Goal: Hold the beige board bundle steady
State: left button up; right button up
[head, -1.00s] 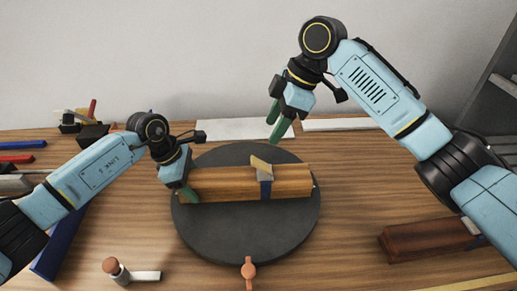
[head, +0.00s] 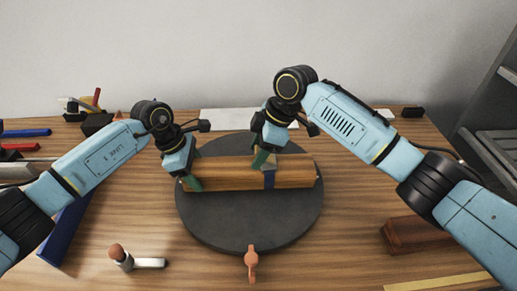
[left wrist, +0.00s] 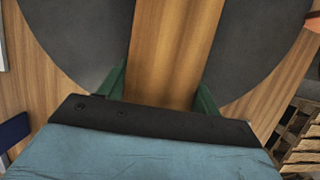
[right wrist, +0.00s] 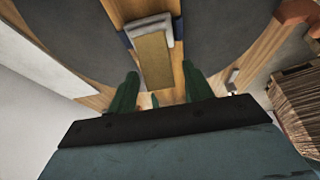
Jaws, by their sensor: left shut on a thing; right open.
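The beige board bundle (head: 230,178) lies across a round dark turntable (head: 250,228). A blue strap (head: 269,180) goes around it right of its middle. My left gripper (head: 192,180) is shut on the bundle's left end; in the left wrist view the bundle (left wrist: 172,45) runs between both green fingers. My right gripper (head: 262,160) is open, low at the bundle just left of the strap. In the right wrist view, its green fingers stand apart with a tan strip (right wrist: 153,60) and a grey buckle (right wrist: 148,28) in front of them.
An orange lever (head: 251,262) stands at the turntable's front edge. A wood-topped tool (head: 118,253) lies front left, and a dark red-brown block (head: 412,234) lies on the right. A white sheet (head: 235,118) lies behind the turntable. The table's front middle is mostly clear.

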aim_at(255, 149)
jog(key=c, duration=1)
jog(key=h, duration=0.1)
jog(key=a+f+h, duration=0.1)
jog(key=shift+h, duration=0.3)
jog(key=shift+f+h, duration=0.35)
jog(key=shift+h, duration=0.55)
jog(key=o, duration=1)
jog(key=shift+r, duration=0.1)
notch_tip(255, 149, up, 12)
